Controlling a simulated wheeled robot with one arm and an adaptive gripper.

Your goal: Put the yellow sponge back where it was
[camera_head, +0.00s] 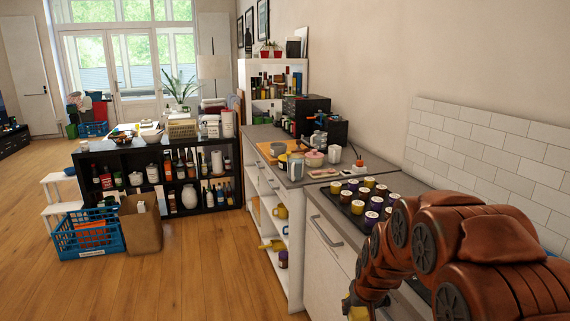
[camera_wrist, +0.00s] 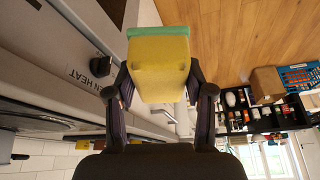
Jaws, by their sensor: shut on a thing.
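My gripper (camera_wrist: 160,92) is shut on the yellow sponge (camera_wrist: 158,65), with a dark finger on each side of it. The sponge is a yellow block with a green layer along its far edge in the wrist view. In the head view a yellow bit of the sponge (camera_head: 357,312) shows at the bottom edge, beside my brown arm; the gripper itself is mostly hidden or cut off there. I cannot tell the sponge's former place from these frames.
A tray of several jars (camera_head: 366,194) stands on the counter beside my arm. A black cube shelf (camera_head: 110,158), a blue crate (camera_head: 88,234) and a paper bag (camera_head: 141,226) stand farther back. The wooden floor (camera_head: 190,275) at left is clear.

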